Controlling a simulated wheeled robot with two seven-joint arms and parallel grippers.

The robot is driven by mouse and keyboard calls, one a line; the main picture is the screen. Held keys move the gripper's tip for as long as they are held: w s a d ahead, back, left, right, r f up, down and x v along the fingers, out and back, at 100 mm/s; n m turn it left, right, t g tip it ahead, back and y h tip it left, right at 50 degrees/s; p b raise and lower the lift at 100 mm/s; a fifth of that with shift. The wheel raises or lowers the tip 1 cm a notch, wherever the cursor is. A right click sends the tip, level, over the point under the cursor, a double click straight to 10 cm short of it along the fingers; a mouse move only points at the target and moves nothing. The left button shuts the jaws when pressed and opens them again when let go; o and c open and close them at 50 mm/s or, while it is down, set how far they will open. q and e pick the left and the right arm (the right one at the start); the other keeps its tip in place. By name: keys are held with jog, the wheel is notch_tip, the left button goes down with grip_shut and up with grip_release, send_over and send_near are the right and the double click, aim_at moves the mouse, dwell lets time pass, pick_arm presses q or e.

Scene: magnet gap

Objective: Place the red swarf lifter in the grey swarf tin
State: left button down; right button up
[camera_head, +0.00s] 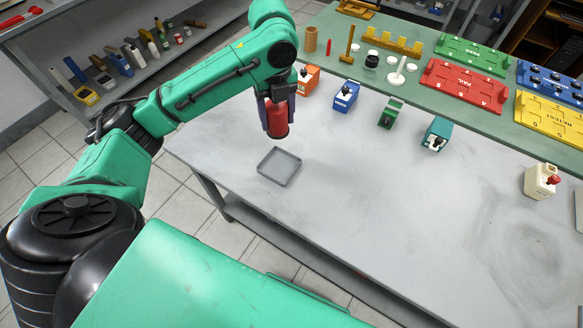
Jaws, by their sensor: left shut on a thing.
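The red swarf lifter (277,122) is an upright red cylinder, held between the fingers of my left gripper (272,108). The gripper is shut on its upper part and points down. The grey swarf tin (279,166) is a shallow square tray near the left edge of the grey table. The lifter appears above and slightly behind the tin in the picture, apart from it. The tin looks empty. My right gripper is not in view.
Coloured trays, such as a red one (463,87), lie behind. The table's middle is clear.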

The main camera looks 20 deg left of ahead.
pick_arm(q)
jog(key=f, duration=1.7)
jog(key=shift+w+a, duration=0.1)
jog(key=shift+a, duration=0.15)
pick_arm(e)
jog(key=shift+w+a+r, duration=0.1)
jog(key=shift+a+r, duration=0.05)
pick_arm(q)
jog(key=shift+f, duration=0.1)
jog(key=shift+c, duration=0.8)
grip_release()
jog(key=shift+o, duration=0.3)
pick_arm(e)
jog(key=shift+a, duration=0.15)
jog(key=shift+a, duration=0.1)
